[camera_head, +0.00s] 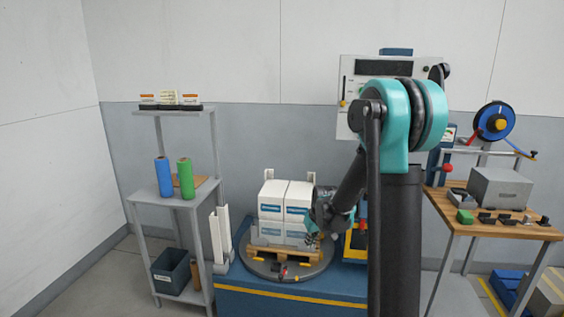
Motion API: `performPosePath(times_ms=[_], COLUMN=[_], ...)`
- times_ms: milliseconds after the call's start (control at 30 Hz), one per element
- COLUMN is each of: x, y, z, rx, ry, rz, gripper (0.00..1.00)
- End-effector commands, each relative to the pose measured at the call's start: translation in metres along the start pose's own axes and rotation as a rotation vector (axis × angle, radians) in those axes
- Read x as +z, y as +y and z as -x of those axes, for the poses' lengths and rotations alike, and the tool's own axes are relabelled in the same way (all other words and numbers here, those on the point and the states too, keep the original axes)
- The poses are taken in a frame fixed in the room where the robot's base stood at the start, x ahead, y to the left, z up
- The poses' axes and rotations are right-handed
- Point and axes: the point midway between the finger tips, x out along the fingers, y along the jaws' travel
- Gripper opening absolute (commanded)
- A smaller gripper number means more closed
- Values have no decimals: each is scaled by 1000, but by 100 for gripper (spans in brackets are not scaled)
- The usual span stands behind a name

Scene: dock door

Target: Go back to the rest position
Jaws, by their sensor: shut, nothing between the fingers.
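My arm reaches down and left from its teal joint in the middle of the view. My gripper (311,237) is at its lower end, small and dark, in front of the right side of the stacked white boxes (272,212). It is shut, with nothing seen held in it. I cannot tell whether it touches the boxes. The boxes stand on a small wooden pallet (262,252) on a round grey turntable (258,269). My arm hides part of the boxes' right side and what lies behind it.
A grey shelf (172,113) at the left bears a blue roll (163,177), a green roll (186,178) and a dark bin (171,271). A wooden-topped workbench (517,229) at the right carries a grey box (499,188) and a blue reel (495,121). A white wall panel (350,68) is behind my arm.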

Motion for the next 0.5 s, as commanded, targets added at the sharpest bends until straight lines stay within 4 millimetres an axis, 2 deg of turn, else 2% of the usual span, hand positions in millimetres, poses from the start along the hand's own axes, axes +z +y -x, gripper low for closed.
performPosePath(times_ms=[33, 200, 500], x=[16, 65, 160], y=[0, 1, -7], z=[15, 52, 96], rx=[8, 34, 81], ry=[1, 5, 13], rz=[-22, -96, -225], gripper=[0, 0, 0])
